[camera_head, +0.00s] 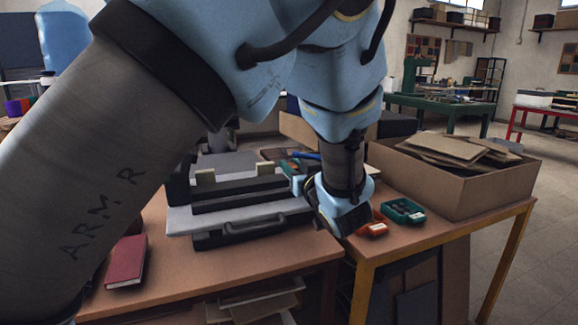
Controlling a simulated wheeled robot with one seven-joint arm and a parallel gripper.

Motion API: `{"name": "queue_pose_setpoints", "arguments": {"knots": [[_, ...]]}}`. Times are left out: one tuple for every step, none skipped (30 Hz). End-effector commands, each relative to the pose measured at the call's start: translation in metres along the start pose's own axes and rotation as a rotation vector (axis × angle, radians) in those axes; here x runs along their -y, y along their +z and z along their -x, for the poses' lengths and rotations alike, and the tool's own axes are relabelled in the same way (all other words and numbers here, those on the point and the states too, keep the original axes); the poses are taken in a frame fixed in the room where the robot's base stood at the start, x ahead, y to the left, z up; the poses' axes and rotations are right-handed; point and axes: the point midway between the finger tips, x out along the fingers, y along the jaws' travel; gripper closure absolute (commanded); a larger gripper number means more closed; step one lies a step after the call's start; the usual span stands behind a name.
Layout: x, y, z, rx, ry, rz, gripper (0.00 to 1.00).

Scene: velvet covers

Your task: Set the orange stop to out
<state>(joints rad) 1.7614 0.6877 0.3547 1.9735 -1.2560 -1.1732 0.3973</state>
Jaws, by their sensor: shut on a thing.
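My gripper (342,218) is at the right end of the black and grey machine (255,228) on the wooden table, pointing down toward the front right. Its fingertips are hidden behind its dark housing. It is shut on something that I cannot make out. I cannot pick out the orange stop for certain. A small orange tray or block (374,228) with a pale label lies just right of my gripper. My arm covers much of the left and centre of the view.
A teal tray (403,210) sits beside the orange item. A large cardboard box (480,195) with brown sheets fills the right side of the table. A red book (127,262) lies at the front left. The table top in front of the machine is mostly clear.

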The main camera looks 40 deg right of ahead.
Motion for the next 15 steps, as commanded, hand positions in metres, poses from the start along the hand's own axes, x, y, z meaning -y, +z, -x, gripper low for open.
{"name": "queue_pose_setpoints", "arguments": {"knots": [[-0.0049,-0.0006,0.0023,0.0,0.012,0.003,0.67],[-0.005,-0.0006,0.0023,0.0,0.012,0.003,0.64],[-0.0049,-0.0006,0.0023,0.0,0.012,0.003,0.59],[-0.0047,-0.0006,0.0023,0.0,0.012,0.003,0.56],[-0.0046,-0.0006,0.0022,0.0,0.011,0.003,0.53],[-0.0043,-0.0006,0.0021,0.0,0.011,0.002,0.48],[-0.0041,-0.0005,0.002,0.0,0.01,0.002,0.45],[-0.0039,-0.0005,0.0019,0.0,0.01,0.002,0.41],[-0.0036,-0.0005,0.0018,0.0,0.009,0.002,0.4],[-0.0034,-0.0005,0.0017,0.0,0.009,0.002,0.4],[-0.0033,-0.0005,0.0016,0.0,0.008,0.002,0.4],[-0.0031,-0.0004,0.0015,0.0,0.008,0.002,0.4],[-0.003,-0.0004,0.0015,0.0,0.008,0.002,0.4],[-0.0029,-0.0004,0.0014,0.0,0.007,0.002,0.4],[-0.0028,-0.0004,0.0016,0.0,0.007,0.002,0.4]]}}
